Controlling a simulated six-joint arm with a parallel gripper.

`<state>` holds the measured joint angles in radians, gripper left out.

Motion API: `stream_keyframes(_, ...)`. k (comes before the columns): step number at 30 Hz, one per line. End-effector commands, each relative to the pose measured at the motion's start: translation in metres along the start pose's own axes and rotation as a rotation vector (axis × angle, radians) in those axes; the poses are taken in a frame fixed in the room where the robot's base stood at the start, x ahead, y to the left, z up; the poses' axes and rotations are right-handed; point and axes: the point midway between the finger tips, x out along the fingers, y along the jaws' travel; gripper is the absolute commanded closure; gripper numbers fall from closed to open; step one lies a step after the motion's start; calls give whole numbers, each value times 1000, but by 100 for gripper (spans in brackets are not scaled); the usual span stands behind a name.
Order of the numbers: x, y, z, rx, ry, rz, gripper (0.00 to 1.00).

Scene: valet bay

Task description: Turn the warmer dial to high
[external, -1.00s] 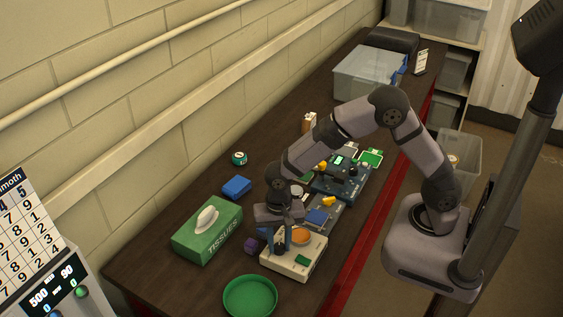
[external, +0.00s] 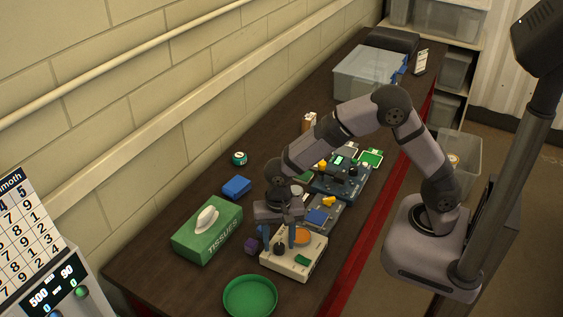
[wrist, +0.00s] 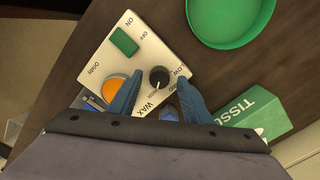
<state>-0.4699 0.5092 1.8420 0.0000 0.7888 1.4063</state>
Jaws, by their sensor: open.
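The wax warmer (external: 300,262) is a cream box on the dark bench. In the wrist view its top (wrist: 92,60) shows a green switch (wrist: 124,41) by ON and OFF, an orange disc (wrist: 115,89) and a black dial (wrist: 159,77). LOW is printed beside the dial, towards the picture's right; I cannot make out a HIGH label. My gripper (external: 278,244) is above the warmer at the dial (external: 281,249). In the wrist view my gripper (wrist: 160,80) is open, its blue fingers on either side of the dial. I cannot tell whether they touch it.
A green tissue box (external: 207,230) and a blue block (external: 237,187) stand to the left. A green dish (external: 250,296) lies in front of the warmer. A purple block (external: 252,245) is close to its left side. Grey-blue trays with small items (external: 340,185) lie behind it.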

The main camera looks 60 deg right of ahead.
Motion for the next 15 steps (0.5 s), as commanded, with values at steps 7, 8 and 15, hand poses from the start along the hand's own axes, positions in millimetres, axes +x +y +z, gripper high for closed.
stream_keyframes(7,-31,-1,0,0,1,-5,55)
stream_keyframes(8,-36,-1,0,0,1,-7,55)
stream_keyframes(15,-61,-1,0,1,1,-4,55)
